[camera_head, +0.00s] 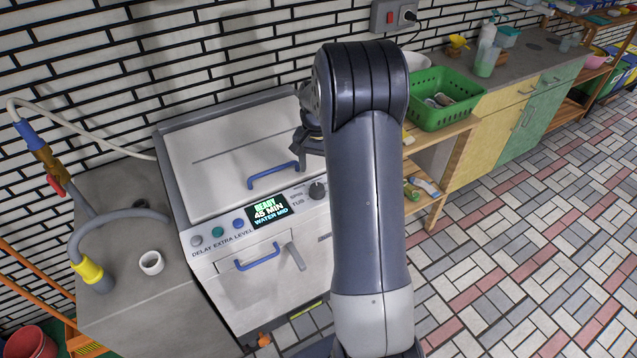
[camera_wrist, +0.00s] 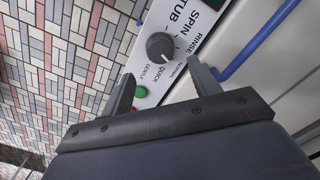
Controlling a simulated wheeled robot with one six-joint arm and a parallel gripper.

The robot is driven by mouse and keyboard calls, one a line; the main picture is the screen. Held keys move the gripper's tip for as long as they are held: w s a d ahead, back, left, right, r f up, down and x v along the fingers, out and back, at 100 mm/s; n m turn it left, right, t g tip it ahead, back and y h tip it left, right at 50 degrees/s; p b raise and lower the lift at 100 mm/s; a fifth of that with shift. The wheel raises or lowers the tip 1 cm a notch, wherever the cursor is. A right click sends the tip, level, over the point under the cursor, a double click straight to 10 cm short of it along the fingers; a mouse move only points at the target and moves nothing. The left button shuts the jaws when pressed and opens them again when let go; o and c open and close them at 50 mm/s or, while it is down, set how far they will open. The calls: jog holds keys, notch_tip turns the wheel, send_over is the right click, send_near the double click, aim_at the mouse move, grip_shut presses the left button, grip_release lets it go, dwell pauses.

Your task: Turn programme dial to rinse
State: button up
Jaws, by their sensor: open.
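The programme dial (camera_head: 317,190) is a dark round knob on the front panel of a grey machine (camera_head: 262,280). In the wrist view, the dial (camera_wrist: 159,46) sits on a white panel with the words RINSE, SPIN, NORMAL, QUICK and GENTLE around it. Which word its pointer faces is too small to tell. My gripper (camera_wrist: 161,82) is open, its two fingers apart and empty. The dial appears beyond the gap between the fingertips, not between them. In the head view, my gripper (camera_head: 308,143) is partly hidden by my arm, above the machine's lid.
A lit display (camera_head: 269,210) reads READY, 45 MIN, WATER MID. A green button (camera_wrist: 141,91) is close to one fingertip. Blue handles are on the lid (camera_head: 273,175) and front (camera_head: 257,257). A green basket (camera_head: 445,98) stands at right.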

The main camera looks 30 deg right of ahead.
aim_at(317, 187)
notch_tip(317, 187, down, 7)
jog(key=shift+f+p, duration=0.1)
jog(key=shift+p, duration=0.4)
jog(key=shift+c, duration=0.6)
jog(key=c, duration=0.9)
jog(key=shift+n+b, duration=0.3)
jog(key=n+b, duration=0.1)
jog(key=n, duration=0.1)
jog(key=shift+n+b, duration=0.3)
jog(key=shift+n, duration=0.1)
jog(key=shift+n+b, duration=0.75)
jog(key=shift+n, duration=1.45)
